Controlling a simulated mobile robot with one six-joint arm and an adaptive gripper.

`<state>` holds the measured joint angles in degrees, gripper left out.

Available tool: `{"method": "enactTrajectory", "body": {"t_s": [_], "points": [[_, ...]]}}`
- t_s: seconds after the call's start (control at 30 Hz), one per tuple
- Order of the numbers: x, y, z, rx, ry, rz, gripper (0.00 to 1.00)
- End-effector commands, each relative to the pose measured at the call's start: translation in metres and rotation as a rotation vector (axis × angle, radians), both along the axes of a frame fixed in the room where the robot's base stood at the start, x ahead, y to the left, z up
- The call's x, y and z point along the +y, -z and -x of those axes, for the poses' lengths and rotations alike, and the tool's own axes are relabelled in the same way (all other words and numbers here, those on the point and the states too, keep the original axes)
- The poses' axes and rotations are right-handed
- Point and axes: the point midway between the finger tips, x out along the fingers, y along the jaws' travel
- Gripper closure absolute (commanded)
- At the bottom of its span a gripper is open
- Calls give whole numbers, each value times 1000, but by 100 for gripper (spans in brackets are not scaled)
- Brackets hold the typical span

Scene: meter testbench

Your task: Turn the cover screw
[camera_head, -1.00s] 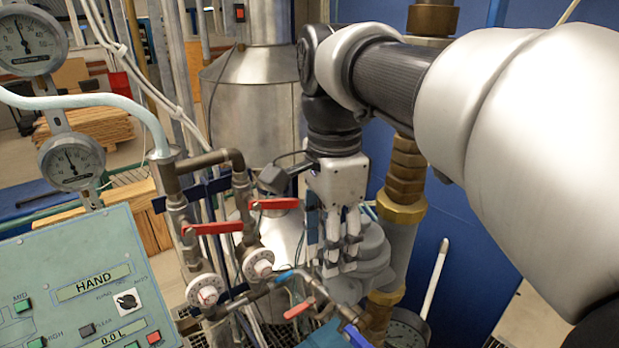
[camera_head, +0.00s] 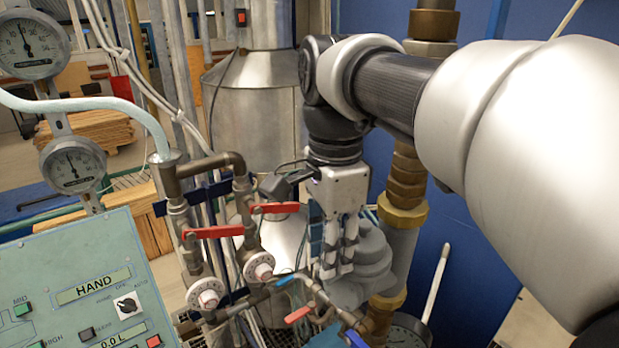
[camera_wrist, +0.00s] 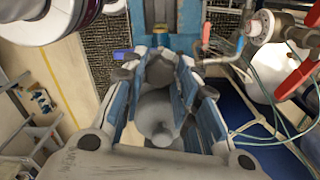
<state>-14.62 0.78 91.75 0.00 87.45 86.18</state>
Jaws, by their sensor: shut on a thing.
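The grey cover (camera_head: 372,262) of the meter stands at centre right in the head view, on the vertical pipe. My gripper (camera_head: 337,270) points down at its left side, with its fingers close together. In the wrist view my gripper (camera_wrist: 167,72) has its blue-padded fingers on both sides of a grey rounded part (camera_wrist: 157,108), which I take to be the cover screw. A small round knob shows on its near end. My fingers hide the screw in the head view, and the exact contact points are unclear.
Red-handled valves (camera_head: 214,231) and thin pipework stand close left of my gripper. A green control panel (camera_head: 85,285) is at lower left, with two gauges (camera_head: 72,165) above it. A blue-handled pipe (camera_head: 352,336) runs below. A thick brass-fitted pipe (camera_head: 403,205) rises to the right.

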Motion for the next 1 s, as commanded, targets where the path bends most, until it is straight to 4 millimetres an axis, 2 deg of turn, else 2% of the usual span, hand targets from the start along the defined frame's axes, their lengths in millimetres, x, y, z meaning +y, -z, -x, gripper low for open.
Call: {"method": "enactTrajectory", "body": {"t_s": [0.17, 0.47, 0.77, 0.8, 1.0], "points": [[0, -1, 0, 2, -37, 1, 96], [0, -1, 0, 2, -260, 1, 96], [0, 0, 0, 0, -273, 0, 96], [0, 0, 0, 0, -273, 0, 70], [0, 0, 0, 0, -272, 0, 57]]}}
